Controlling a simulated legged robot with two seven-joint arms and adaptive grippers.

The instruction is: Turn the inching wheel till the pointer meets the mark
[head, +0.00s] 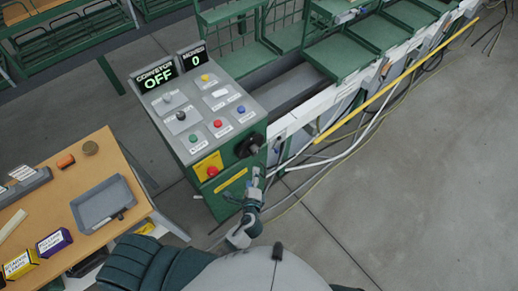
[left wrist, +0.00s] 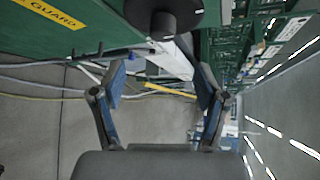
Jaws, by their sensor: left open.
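The inching wheel appears to be the dark round knob (head: 249,146) on the side of the green console (head: 205,125). It also shows as a dark disc with a stub (left wrist: 163,18) at the top of the left wrist view. My right gripper is not in view.
The console top has several coloured buttons and displays reading OFF (head: 158,78) and 0 (head: 195,58). A wooden table (head: 120,190) with a grey tray (head: 92,212) and small boxes stands at left. Cables (head: 330,160) and a yellow bar (head: 365,105) lie right. Floor is clear at lower right.

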